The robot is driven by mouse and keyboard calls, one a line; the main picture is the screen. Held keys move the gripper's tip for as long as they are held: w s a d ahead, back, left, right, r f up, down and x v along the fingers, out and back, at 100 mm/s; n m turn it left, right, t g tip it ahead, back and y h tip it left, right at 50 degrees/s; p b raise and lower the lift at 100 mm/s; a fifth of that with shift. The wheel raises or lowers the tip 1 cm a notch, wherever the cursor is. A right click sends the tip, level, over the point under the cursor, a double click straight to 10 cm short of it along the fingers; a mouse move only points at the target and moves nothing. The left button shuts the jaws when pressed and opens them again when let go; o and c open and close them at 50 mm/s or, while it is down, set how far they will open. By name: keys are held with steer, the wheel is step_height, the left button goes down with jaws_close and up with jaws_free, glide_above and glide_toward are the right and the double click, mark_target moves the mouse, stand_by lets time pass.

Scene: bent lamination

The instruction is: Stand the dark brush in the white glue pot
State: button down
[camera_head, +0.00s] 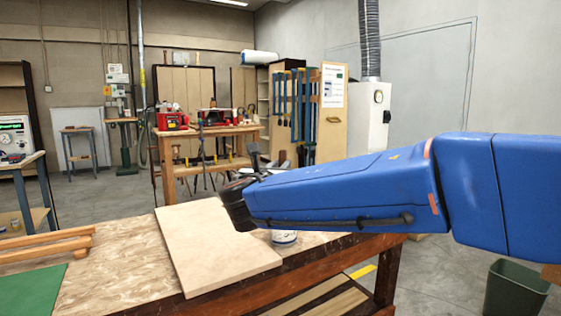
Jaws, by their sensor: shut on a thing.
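My blue arm reaches in from the right, and its dark wrist is above the bench. My gripper (258,170) shows only in part behind the wrist; its fingertips are hard to make out. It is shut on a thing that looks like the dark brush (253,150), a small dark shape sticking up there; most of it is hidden. The white glue pot (285,239) stands on the bench just below my arm. My arm covers its top, so its mouth is hidden. The brush is apart from the visible part of the pot.
A pale board (215,245) lies on the wooden workbench (120,262), left of the pot. Wooden strips (45,245) and a green mat (30,290) lie at the left. A second bench (215,131) with red machines stands behind. A green bin (515,290) is on the floor at right.

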step_height(320, 180, down, 8)
stand_by(1.0)
steer(key=c, duration=1.6)
jaws_free()
steer(key=shift+o, duration=0.2)
steer(key=s+a, duration=0.3)
steer(key=s, duration=1.4)
steer(key=shift+a+f, duration=0.15)
steer(key=shift+f, duration=0.05)
